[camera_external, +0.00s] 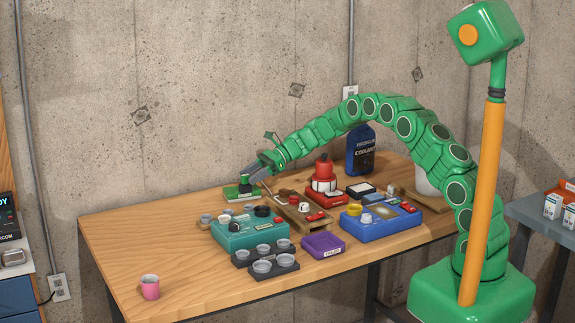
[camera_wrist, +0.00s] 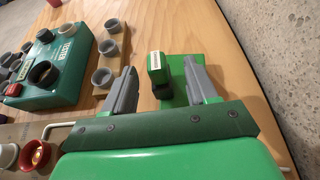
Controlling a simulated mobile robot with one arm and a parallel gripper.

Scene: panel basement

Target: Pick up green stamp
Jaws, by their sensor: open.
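The green stamp (camera_external: 245,181) has a dark handle part and stands upright on a green pad (camera_external: 232,195) at the back of the wooden table. In the wrist view, the stamp (camera_wrist: 157,70) shows a pale label on top and lies between my two grey fingers. My gripper (camera_external: 257,172) is open and reaches in from the right at the stamp's height. In the wrist view, my gripper (camera_wrist: 160,66) has a gap on both sides of the stamp, and its right finger overlaps the green pad. Contact with the stamp cannot be made out.
A teal tester box (camera_external: 252,231) and a strip of grey cups (camera_external: 225,217) stand in front of the pad. The table's left side is mostly clear.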

